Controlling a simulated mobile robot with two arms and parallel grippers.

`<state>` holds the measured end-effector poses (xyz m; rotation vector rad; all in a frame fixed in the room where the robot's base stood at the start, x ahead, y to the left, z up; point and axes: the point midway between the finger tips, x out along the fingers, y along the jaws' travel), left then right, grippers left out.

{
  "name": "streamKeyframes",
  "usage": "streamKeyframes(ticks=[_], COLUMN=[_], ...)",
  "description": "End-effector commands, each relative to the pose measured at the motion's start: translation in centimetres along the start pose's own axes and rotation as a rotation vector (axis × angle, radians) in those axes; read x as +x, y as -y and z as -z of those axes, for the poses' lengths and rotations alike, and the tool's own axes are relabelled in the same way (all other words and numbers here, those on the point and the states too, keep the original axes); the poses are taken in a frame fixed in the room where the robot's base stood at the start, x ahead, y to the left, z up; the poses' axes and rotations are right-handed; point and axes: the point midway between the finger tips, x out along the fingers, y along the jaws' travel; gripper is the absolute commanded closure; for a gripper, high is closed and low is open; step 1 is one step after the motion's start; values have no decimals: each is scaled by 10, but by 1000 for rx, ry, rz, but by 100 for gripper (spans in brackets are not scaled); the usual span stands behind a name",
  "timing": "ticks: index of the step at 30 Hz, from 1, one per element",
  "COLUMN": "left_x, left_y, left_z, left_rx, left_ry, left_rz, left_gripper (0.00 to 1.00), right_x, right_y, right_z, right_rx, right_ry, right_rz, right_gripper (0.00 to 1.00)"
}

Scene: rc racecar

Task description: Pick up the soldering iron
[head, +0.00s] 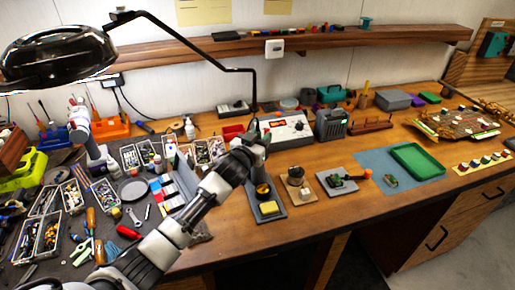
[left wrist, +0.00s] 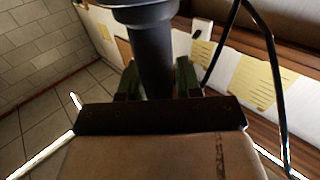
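My left gripper (head: 257,142) is at the end of the arm reaching across the bench, in front of the soldering station (head: 285,130). In the left wrist view my left gripper (left wrist: 159,80) has its two fingers close on both sides of a dark handle (left wrist: 152,55) with a wide collar, which looks like the soldering iron. The handle's lower end is hidden behind the palm. In the head view the iron is mostly hidden by the gripper. The grey iron stand (head: 277,213) with a yellow sponge (head: 268,208) is just below the gripper.
A black lamp (head: 55,58) hangs at the upper left, and its thin arm comes down behind my gripper. Crowded tool trays (head: 40,240) cover the left bench. Small boards (head: 295,185) and a green tray (head: 418,160) stand to the right. The right front edge is mostly clear.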

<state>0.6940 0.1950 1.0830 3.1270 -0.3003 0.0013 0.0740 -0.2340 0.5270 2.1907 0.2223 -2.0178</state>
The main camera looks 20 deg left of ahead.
Motion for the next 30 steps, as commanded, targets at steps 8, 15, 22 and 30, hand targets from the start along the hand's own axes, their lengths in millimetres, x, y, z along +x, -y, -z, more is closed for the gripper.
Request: streamKeyframes(ticks=[8,15,22,30], left_x=[0,0,0,0], left_y=[0,0,0,1], left_z=[0,3,27,80], left_rx=[0,1,1,2], left_ry=[0,-1,-5,-6], left_rz=[0,0,-1,0], left_gripper=[97,97,97,97], right_x=[0,1,4,12], right_y=[-4,-4,-4,-4], right_z=[6,7,6,6], right_rx=[-1,0,0,-1], right_ry=[-9,-11,-11,-11], right_rz=[-5,-5,-5,-5], right_gripper=[57,57,57,57])
